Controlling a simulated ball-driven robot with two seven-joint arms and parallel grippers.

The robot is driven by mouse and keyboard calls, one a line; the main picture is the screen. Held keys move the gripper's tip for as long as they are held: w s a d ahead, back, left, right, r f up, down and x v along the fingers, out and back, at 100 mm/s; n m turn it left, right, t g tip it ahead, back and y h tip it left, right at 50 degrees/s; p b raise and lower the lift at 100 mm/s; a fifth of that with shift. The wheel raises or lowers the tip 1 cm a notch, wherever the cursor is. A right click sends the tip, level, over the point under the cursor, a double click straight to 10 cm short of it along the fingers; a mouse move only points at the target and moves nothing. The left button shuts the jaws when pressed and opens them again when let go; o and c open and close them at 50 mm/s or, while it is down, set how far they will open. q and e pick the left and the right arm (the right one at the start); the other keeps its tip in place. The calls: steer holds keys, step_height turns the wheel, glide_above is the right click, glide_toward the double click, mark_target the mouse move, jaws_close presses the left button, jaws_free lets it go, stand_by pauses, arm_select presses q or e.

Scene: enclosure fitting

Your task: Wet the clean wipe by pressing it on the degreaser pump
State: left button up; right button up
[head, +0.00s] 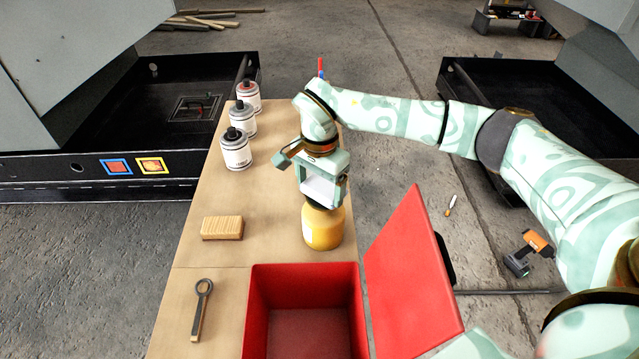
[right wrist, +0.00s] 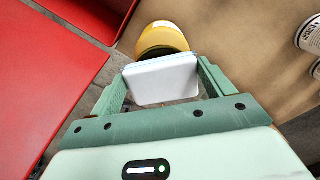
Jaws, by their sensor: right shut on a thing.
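The clean wipe (head: 318,188) is a white folded square pad. My right gripper (head: 320,196) is shut on it, and the pad (right wrist: 162,80) shows between the two fingers (right wrist: 160,86) in the right wrist view. A yellow container (head: 323,232), which appears to be the degreaser pump, stands upright on the table directly below the gripper. It also shows just beyond the wipe in the right wrist view (right wrist: 162,38). Its top is hidden by the gripper and wipe, so I cannot tell whether the wipe touches it. My left gripper is not in view.
The wooden table (head: 210,265) holds a red open bin (head: 255,310) with a raised red lid (head: 412,270) near the container. A wooden block (head: 222,228), a wrench (head: 201,308) and three spray cans (head: 236,150) stand or lie to the left. A drill (head: 528,252) lies on the floor.

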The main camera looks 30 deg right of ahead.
mark_target(320, 190)
steer(key=shift+f+b, duration=0.35)
steer(key=shift+f, duration=0.75)
stand_by(0.9)
stand_by(0.4)
step_height(320, 190, up, 7)
steer(key=p, duration=0.6)
steer(key=shift+r, duration=0.1)
stand_by(0.7)
